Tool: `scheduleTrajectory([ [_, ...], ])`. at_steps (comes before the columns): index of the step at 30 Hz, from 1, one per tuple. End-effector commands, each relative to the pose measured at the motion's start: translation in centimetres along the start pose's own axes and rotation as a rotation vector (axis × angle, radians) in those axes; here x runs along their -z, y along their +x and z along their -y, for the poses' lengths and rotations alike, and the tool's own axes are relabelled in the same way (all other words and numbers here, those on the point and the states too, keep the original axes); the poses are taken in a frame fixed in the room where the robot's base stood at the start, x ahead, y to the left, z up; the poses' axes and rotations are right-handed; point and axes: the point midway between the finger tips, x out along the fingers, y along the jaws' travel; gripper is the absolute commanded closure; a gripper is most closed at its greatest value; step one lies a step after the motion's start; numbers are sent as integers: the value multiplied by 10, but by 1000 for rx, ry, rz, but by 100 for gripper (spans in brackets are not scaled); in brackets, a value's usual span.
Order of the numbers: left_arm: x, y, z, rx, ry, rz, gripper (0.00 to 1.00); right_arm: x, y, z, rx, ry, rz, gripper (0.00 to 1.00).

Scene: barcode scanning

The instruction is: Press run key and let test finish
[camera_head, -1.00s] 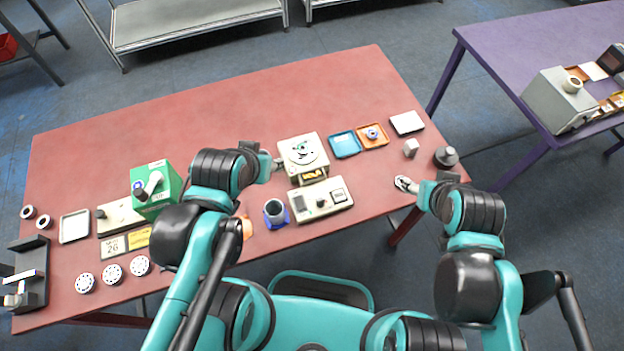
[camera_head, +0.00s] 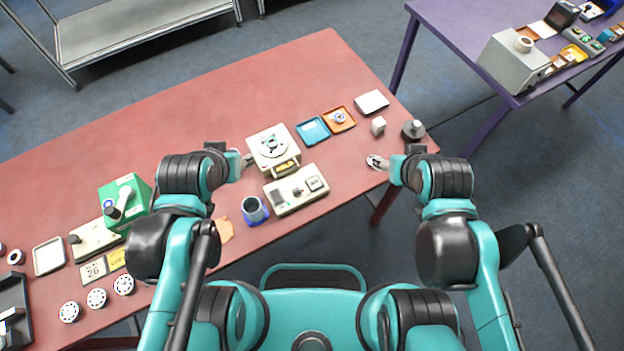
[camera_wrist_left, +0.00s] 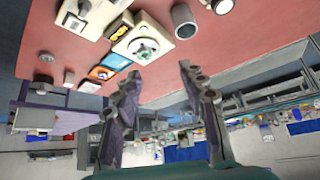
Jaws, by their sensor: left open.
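The cream control box (camera_head: 284,201) lies on the red table near its front edge, with a dark knob or key and a framed panel on top. I cannot tell which part is the run key. Behind it stands a white machine (camera_head: 259,155) with a round disc on top and a yellow front panel; it also shows in the left wrist view (camera_wrist_left: 157,37). My left gripper (camera_head: 248,160) is open and empty beside the machine's left side; its two spread fingers show in the left wrist view (camera_wrist_left: 157,78). My right gripper (camera_head: 377,162) is over the table's right edge, its opening unclear.
A blue cup (camera_head: 254,211) stands left of the control box. Blue tray (camera_head: 312,131), orange tray (camera_head: 347,126), white block (camera_head: 378,126) and dark weight (camera_head: 413,130) are to the right. A green box (camera_head: 139,190) is at left. The back of the table is clear.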

Motion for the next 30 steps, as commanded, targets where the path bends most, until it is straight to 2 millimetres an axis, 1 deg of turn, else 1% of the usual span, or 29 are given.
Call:
scheduleTrajectory([
  [14,0,0,0,0,0,0,58,0,0,0,0,0,0,46],
  [15,0,0,0,0,0,0,69,0,0,0,0,0,0,46],
  [17,0,0,0,0,0,0,85,0,0,0,0,0,0,46],
  [18,0,0,0,0,0,0,95,0,0,0,0,0,0,46],
  [19,0,0,0,0,0,0,100,0,0,0,0,0,0,46],
  [30,0,0,0,0,0,0,100,0,0,0,0,0,0,46],
])
